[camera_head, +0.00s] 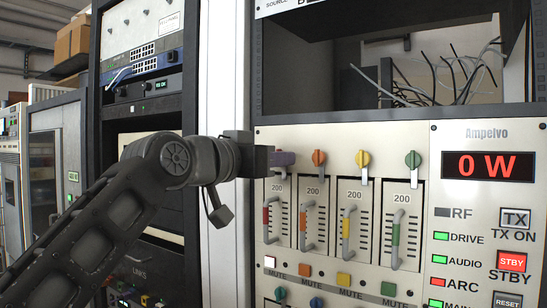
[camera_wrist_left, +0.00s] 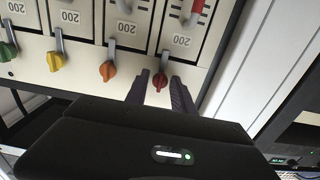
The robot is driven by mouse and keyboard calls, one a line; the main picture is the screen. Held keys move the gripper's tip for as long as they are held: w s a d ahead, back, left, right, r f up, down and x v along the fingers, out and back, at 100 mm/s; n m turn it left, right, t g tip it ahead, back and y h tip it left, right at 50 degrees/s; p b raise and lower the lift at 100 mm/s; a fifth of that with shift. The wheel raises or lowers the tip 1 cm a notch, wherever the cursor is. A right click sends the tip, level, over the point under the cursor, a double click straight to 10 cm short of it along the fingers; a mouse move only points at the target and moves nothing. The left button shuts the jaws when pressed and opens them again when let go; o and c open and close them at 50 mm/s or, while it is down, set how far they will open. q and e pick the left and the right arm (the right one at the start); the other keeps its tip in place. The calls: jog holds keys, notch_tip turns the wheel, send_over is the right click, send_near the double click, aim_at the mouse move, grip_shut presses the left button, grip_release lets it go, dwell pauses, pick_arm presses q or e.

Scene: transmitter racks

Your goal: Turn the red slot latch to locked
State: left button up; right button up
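The red slot latch (camera_wrist_left: 160,82) shows in the left wrist view, above the slot module with the red handle (camera_wrist_left: 197,8). Its grey lever runs from the knob toward the module face. My left gripper (camera_wrist_left: 161,92) is open, with one dark finger on each side of the red knob and small gaps visible. In the head view my left gripper (camera_head: 272,160) is at the top of the leftmost slot. It covers the red latch there, and a purplish piece shows at its tip. My right gripper is in neither view.
The orange latch (camera_head: 319,158), yellow latch (camera_head: 363,159) and green latch (camera_head: 412,160) sit in a row to the right. Slot handles, such as the green one (camera_head: 396,238), stick out below. A display (camera_head: 488,166) reads 0 W. An open bay (camera_head: 430,70) with loose wires lies above.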

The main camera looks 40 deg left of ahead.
pick_arm(q)
jog(key=shift+o, duration=1.2)
jog(key=shift+r, duration=0.1)
jog(key=shift+s, duration=0.1)
jog(key=s+b, duration=0.1)
jog(key=s, duration=0.6)
jog(key=shift+s+b, duration=0.35)
